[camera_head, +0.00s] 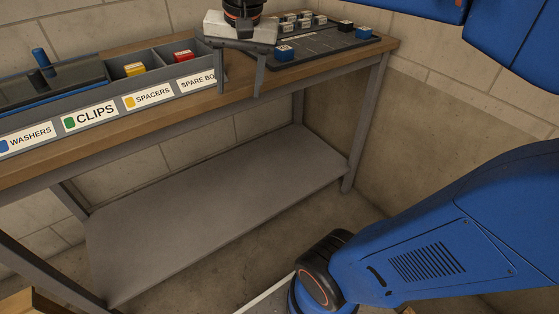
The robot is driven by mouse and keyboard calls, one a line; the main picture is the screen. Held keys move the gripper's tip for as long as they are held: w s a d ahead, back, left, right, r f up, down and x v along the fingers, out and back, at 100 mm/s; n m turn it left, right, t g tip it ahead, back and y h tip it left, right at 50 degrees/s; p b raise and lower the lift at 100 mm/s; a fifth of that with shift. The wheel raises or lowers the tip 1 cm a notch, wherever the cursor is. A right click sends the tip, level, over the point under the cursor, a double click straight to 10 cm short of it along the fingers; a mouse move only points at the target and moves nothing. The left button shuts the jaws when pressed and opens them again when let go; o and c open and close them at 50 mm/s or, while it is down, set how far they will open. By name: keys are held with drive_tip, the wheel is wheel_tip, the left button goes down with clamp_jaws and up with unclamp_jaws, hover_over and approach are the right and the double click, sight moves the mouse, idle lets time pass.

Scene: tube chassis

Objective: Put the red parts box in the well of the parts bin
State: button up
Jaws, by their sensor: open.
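The red parts box (183,55) has a pale label on top. It sits in the right end compartment of the grey parts bin (115,94), behind the partly covered label starting "SPARE BO". A yellow box (134,69) sits in the compartment to its left. My gripper (240,94) is open and empty, its two fingers apart and pointing down. In the picture it is just right of the bin's right end, near the bench's front edge. It hides part of the bin's end and label. I cannot tell its exact height or which compartment is the well.
A dark tray (328,43) with several small white, blue and dark blocks lies on the wooden bench (377,50) to the right. A bare grey shelf (210,215) lies below. Blue cabinets (520,45) hang at upper right.

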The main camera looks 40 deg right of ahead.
drive_tip(key=s+d+f+n+t, duration=0.1)
drive_tip(key=s+f+n+t, duration=0.1)
drive_tip(key=s+f+n, duration=0.5)
drive_tip(key=s+f, duration=0.6)
drive_tip(key=f, duration=0.3)
drive_tip(key=shift+d, duration=0.35)
